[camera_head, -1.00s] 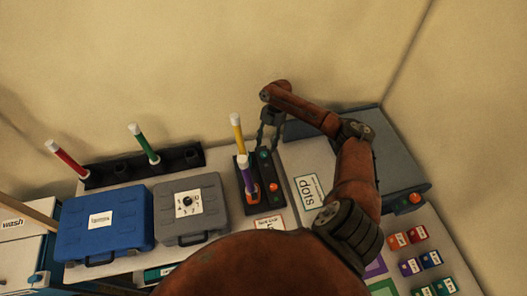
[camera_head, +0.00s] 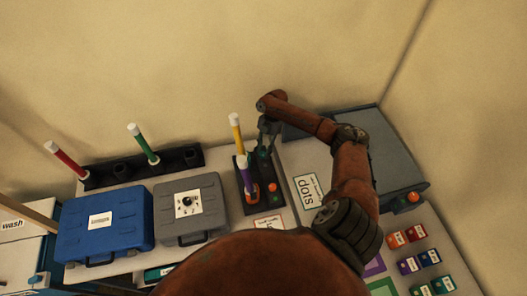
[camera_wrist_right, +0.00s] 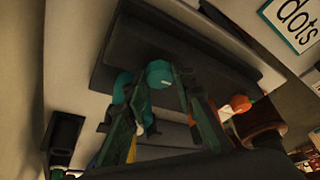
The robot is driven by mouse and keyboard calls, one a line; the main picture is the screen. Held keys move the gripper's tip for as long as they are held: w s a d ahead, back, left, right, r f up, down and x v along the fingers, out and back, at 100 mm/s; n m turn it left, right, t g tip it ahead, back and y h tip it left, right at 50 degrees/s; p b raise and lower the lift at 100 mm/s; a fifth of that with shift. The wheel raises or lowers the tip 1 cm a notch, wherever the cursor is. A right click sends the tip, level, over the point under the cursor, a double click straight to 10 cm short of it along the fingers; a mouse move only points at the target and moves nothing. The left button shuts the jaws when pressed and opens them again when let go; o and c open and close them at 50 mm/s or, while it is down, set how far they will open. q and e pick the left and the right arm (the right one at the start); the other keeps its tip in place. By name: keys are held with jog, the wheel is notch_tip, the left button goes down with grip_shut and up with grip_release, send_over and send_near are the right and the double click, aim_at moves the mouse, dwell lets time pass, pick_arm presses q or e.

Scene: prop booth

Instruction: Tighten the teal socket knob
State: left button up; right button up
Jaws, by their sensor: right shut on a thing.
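The teal socket knob (camera_head: 264,154) is on the black socket block (camera_head: 254,206) in the head view, beside the yellow tube (camera_head: 236,134). My right gripper (camera_head: 265,147) reaches down over it from above. In the right wrist view the round teal knob (camera_wrist_right: 160,74) lies between the tips of my right gripper (camera_wrist_right: 154,76), which is shut on it. The fingers partly hide the knob in the head view. How far the knob is turned cannot be seen. My left gripper is not in view.
An orange knob (camera_head: 272,187) and a purple tube (camera_head: 244,176) share the block. A black rack (camera_head: 185,157) holds red and green tubes. Blue (camera_head: 105,226) and grey (camera_head: 192,222) cases stand at left. A "dots" card (camera_head: 307,190) and grey box (camera_head: 385,155) are at right.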

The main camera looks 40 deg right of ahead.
grip_shut()
jog(key=shift+r+m+p, duration=0.15)
jog(key=shift+m+p, duration=0.45)
jog(key=shift+p, duration=0.25)
jog(key=m+t+p, duration=0.1)
jog(key=m+p, duration=0.3)
jog(key=m+t+h+p, duration=0.1)
jog(key=m+t+p, duration=0.1)
jog(key=m+p, duration=0.2)
jog(key=m+t+p, duration=0.2)
jog(key=m+p, duration=0.2)
jog(key=p, duration=0.2)
jog(key=shift+s+a+r, duration=0.1)
jog(key=shift+s+a, duration=0.05)
jog(key=shift+s, duration=0.2)
jog(key=shift+m+h+p, duration=0.5)
jog(key=shift+m+p, duration=0.25)
jog(key=shift+m, duration=0.25)
jog(key=shift+a+m+t+h+p, duration=0.1)
jog(key=shift+m+t+h+p, duration=0.25)
jog(key=shift+m, duration=0.55)
jog(key=shift+f+m+h, duration=0.1)
jog(key=shift+m+h, duration=0.4)
jog(key=shift+m, duration=0.75)
jog(key=shift+f+m+h, duration=0.1)
jog(key=shift+m+h, duration=0.35)
jog(key=shift+m, duration=0.8)
